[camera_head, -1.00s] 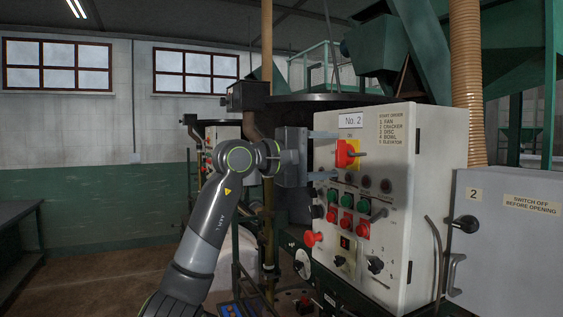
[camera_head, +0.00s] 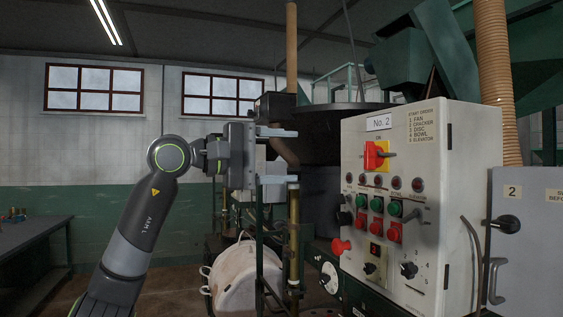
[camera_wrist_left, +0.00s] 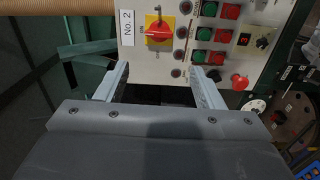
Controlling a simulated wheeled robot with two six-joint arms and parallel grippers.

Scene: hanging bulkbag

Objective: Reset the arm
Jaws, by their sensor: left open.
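My left gripper (camera_head: 290,156) is open and empty in the head view. Its two fingers point right, toward the control panel (camera_head: 455,150) marked No. 2, with a gap between them and the panel. In the left wrist view the open fingers (camera_wrist_left: 160,85) reach toward the panel, which fills the upper part. The panel's red and yellow rotary switch (camera_head: 377,155) also shows in the left wrist view (camera_wrist_left: 158,30). My right gripper is not in view.
A grey cabinet (camera_head: 530,240) marked 2 stands right of the panel. A pale bag or tub (camera_head: 235,277) sits below my left gripper. A dark table (camera_head: 30,245) is at the far left. Hoses and green machinery rise behind the panel.

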